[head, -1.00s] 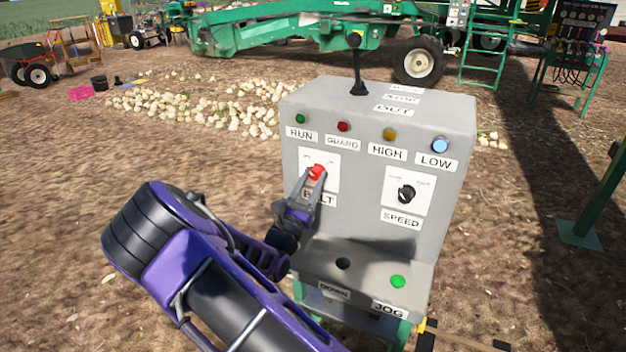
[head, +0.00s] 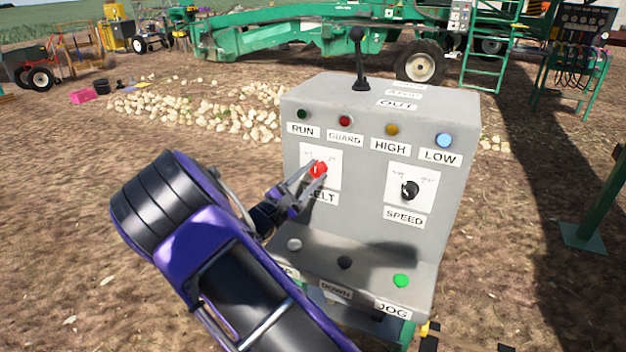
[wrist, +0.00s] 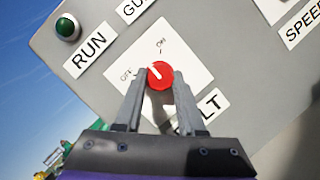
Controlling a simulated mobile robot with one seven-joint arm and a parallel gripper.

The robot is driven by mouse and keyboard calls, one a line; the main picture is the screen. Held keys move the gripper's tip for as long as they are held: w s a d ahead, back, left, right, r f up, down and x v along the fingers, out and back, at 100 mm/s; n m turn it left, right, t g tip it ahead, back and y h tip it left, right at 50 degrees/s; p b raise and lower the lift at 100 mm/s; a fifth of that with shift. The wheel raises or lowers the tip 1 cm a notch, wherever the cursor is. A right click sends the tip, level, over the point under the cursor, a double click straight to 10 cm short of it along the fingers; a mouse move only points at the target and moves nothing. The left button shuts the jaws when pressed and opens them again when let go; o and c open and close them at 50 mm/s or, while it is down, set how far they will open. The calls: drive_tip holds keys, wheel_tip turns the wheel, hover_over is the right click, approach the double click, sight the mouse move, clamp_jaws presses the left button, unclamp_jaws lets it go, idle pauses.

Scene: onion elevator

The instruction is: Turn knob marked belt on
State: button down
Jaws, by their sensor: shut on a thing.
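The red belt knob (head: 318,169) sits on a white plate (head: 333,160) on the grey control box, above a partly covered BELT label (head: 328,197). In the wrist view the knob (wrist: 160,75) has a white pointer mark aimed up and left, between the OFF print (wrist: 126,75) and the ON print (wrist: 161,46). My gripper (head: 317,173) reaches in from the lower left and is shut on the knob, one finger on each side. The RUN lamp (head: 302,114) above looks dark green.
The black speed knob (head: 410,190) is to the right on the same face. A lever (head: 359,60) stands on top. Buttons, including the green JOG button (head: 401,281), sit on the lower ledge below my gripper. Green machinery and pale onions lie behind.

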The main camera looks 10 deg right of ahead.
drive_tip(key=m+g+b, duration=0.1)
drive_tip(key=m, duration=0.1)
drive_tip(key=m+g+b, duration=0.1)
drive_tip(key=m, duration=0.2)
drive_tip(key=shift+a+y+b, duration=0.1)
drive_tip(key=shift+y+b, duration=0.2)
drive_tip(key=shift+b, duration=0.05)
drive_tip(key=shift+r+m+g+y+b, duration=0.1)
drive_tip(key=shift+m+g+y+b, duration=0.15)
drive_tip(key=shift+m+b, duration=0.55)
drive_tip(key=shift+r+m+g+y+b, duration=0.1)
drive_tip(key=shift+m+g+y+b, duration=0.15)
drive_tip(key=shift+m, duration=0.95)
drive_tip(key=c, duration=0.5)
unclamp_jaws()
drive_tip(key=shift+a, duration=0.1)
drive_tip(key=p+v, duration=0.1)
drive_tip(key=v, duration=1.6)
drive_tip(key=shift+a, duration=0.15)
drive_tip(key=shift+r, duration=0.15)
